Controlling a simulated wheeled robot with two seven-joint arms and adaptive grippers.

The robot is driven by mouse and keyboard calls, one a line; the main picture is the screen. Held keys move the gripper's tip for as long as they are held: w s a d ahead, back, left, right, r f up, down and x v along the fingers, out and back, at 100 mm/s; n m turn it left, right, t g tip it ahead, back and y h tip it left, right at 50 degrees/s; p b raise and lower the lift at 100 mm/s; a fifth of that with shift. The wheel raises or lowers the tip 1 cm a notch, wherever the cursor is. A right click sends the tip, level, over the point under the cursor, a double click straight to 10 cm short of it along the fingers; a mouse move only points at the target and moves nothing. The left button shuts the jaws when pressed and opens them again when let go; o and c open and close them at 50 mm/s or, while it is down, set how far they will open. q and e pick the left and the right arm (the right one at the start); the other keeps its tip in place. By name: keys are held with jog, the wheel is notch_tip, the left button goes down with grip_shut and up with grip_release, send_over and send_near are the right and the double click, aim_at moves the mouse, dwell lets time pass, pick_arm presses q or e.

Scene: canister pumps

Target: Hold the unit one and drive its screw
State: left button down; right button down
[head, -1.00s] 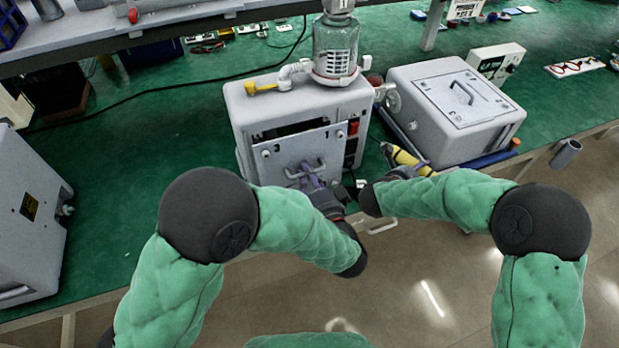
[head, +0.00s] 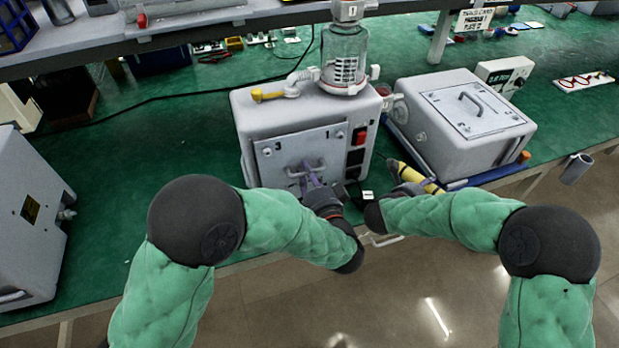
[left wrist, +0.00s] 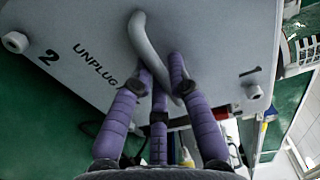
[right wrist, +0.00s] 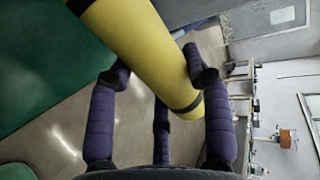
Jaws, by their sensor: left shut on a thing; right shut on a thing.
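Unit one is the pale grey box (head: 247,128) at the middle of the bench, with a glass jar (head: 345,50) marked 1 on top. Its front panel (head: 272,166) has numbered corners and a bar handle. My left gripper (head: 310,174) is shut on that handle (left wrist: 152,45), with purple fingers on either side of it. The left wrist view shows corner screws (left wrist: 253,92) and the words "2 UNPLUG". My right gripper (right wrist: 160,80) is shut on the yellow screwdriver (right wrist: 135,45). In the head view the screwdriver (head: 411,176) is tilted, its tip towards the unit's right side, apart from the panel.
A second grey box (head: 465,120) with a lid handle stands close on the right, a blue bar along its front. Another grey unit (head: 30,220) is at the far left. A black cable crosses the green bench (head: 165,140). The bench between the left units is clear.

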pick_arm(q)
jog(key=shift+b+x, duration=0.65)
jog(key=shift+x, duration=0.3)
pick_arm(e)
jog(key=shift+f, duration=0.6)
pick_arm(q)
jog(key=shift+w, duration=0.1)
pick_arm(e)
jog(key=shift+f, duration=0.1)
pick_arm(q)
jog(key=shift+a+f+b, duration=0.1)
jog(key=shift+f+b, duration=0.1)
jog(key=shift+b, duration=0.45)
pick_arm(e)
jog(key=shift+f, duration=0.55)
dwell(0.5)
pick_arm(q)
jog(key=shift+w, duration=0.1)
pick_arm(e)
jog(key=shift+r, duration=0.1)
dwell(0.5)
